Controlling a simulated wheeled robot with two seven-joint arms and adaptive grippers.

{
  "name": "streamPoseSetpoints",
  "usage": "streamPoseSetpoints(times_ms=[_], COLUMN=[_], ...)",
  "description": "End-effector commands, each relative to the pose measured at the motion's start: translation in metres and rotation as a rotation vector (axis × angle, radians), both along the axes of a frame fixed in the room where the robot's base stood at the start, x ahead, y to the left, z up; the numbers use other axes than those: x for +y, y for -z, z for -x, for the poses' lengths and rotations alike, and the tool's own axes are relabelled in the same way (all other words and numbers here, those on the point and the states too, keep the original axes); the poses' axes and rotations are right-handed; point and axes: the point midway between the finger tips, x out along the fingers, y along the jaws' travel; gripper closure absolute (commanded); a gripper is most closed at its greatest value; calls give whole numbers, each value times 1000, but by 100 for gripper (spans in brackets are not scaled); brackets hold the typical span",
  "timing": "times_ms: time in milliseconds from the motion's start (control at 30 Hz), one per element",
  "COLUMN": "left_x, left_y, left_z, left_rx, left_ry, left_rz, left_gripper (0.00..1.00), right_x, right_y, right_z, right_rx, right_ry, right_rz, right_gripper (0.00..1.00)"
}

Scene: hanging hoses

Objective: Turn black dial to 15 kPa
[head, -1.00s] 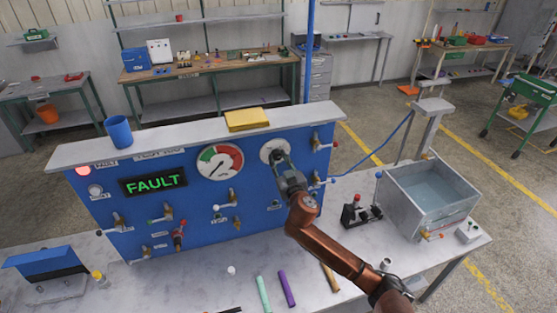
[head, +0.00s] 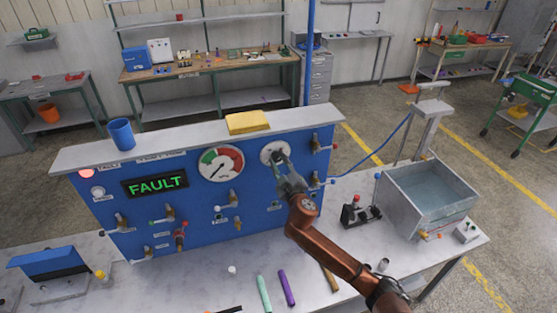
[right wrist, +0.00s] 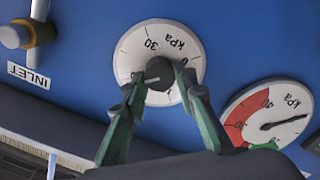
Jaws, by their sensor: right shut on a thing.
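The black dial (right wrist: 163,80) sits in the middle of a round white kPa scale plate (right wrist: 133,52) on the blue panel. In the right wrist view the panel appears upside down. A pale mark on the dial points left there; a 30 shows above it, and other numbers are hidden or unreadable. My right gripper (right wrist: 158,88) is shut on the dial, one finger on each side. In the head view the right gripper (head: 280,164) covers much of the dial; the white plate (head: 270,148) shows around it. My left gripper is not in view.
A red, green and white kPa gauge (head: 221,163) is beside the dial, its needle toward lower left in the head view. A green FAULT display (head: 156,184) is lit. Valves, including the inlet valve (right wrist: 28,33), surround the dial. A water tank (head: 428,200) stands at right.

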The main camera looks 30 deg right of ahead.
Motion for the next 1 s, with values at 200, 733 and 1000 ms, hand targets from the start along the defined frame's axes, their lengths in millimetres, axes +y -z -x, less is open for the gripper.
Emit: streamPoseSetpoints(times_ms=[200,733,1000], left_x=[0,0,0], left_y=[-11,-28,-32], left_z=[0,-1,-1], left_rx=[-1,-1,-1], left_ry=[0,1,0], left_rz=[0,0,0], left_gripper=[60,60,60], right_x=[0,1,1], right_y=[-1,0,1], right_z=[0,-1,-1], right_rx=[49,149,172], right_ry=[-1,-2,-2], right_rz=[202,619,723], right_gripper=[98,98,98])
